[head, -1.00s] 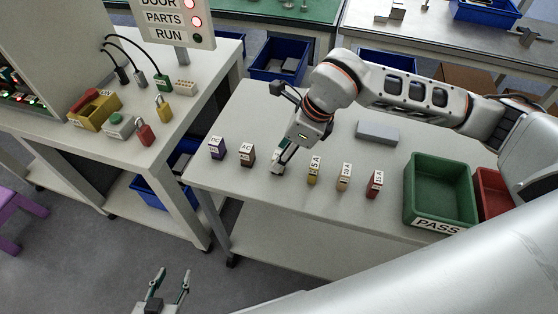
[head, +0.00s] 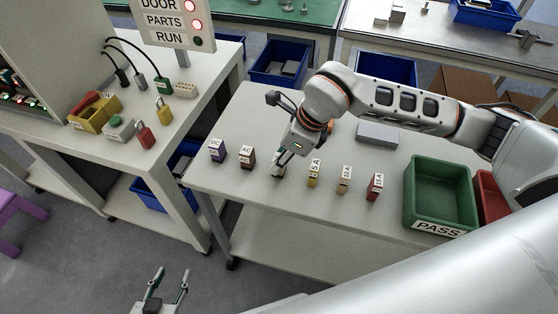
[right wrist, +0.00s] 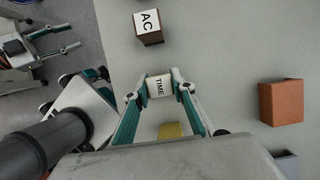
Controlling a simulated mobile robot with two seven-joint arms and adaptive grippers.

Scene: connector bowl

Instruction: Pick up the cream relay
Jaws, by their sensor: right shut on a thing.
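The cream relay (right wrist: 159,87), labelled TIME, sits between the fingertips of my right gripper (right wrist: 160,92) in the right wrist view, with a finger against each side. In the head view the right gripper (head: 279,168) points down at the table, and the relay (head: 277,174) is largely covered by the fingers. I cannot tell whether it is clear of the tabletop. My left gripper (head: 166,291) is open and empty, low over the floor in front of the table.
A purple DC relay (head: 217,150) and brown AC relay (head: 247,156) stand left of the right gripper. Yellow (head: 313,175), tan (head: 343,181) and red (head: 374,187) blocks stand right. A green PASS bin (head: 440,195), red bin (head: 490,188), grey block (head: 377,133) and orange-brown block (right wrist: 281,103) are around.

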